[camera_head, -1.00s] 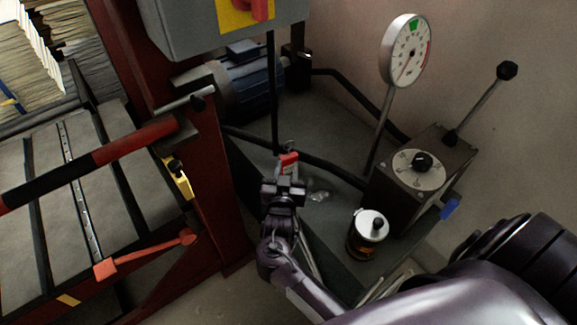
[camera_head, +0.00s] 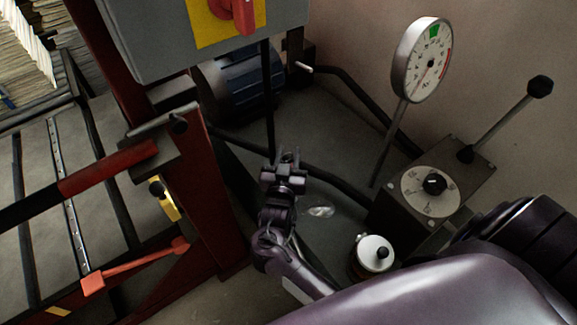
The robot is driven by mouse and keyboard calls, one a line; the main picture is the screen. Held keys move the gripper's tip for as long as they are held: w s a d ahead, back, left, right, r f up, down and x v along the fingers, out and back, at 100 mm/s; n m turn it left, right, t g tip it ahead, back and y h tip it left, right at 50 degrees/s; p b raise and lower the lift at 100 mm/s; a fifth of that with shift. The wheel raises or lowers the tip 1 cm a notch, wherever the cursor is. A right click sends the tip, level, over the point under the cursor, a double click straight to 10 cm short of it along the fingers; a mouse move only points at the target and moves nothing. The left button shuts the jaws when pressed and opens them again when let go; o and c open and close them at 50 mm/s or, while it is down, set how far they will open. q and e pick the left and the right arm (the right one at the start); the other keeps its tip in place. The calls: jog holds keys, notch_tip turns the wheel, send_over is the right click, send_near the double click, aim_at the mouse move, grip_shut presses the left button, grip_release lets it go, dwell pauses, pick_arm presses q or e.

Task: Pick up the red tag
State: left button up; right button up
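My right gripper (camera_head: 287,164) is at the middle of the view, its arm coming in from the lower right. Its two thin fingers point away from me, with a gap between them, and no object shows in the gap. I do not see the red tag now; it may be hidden by the gripper. My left gripper is not in view.
A grey box with a red switch (camera_head: 240,12) on yellow hangs above. A dial gauge (camera_head: 424,60), a control box with a lever (camera_head: 430,197) and a white-lidded container (camera_head: 374,254) stand right. A small clear object (camera_head: 320,211) lies near the gripper. A red post (camera_head: 196,190) stands left.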

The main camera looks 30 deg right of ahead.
jog(key=shift+s+a+r, duration=0.1)
jog(key=shift+s+r, duration=0.05)
jog(key=shift+s+a+r, duration=0.15)
jog(key=shift+c, duration=1.4)
grip_shut()
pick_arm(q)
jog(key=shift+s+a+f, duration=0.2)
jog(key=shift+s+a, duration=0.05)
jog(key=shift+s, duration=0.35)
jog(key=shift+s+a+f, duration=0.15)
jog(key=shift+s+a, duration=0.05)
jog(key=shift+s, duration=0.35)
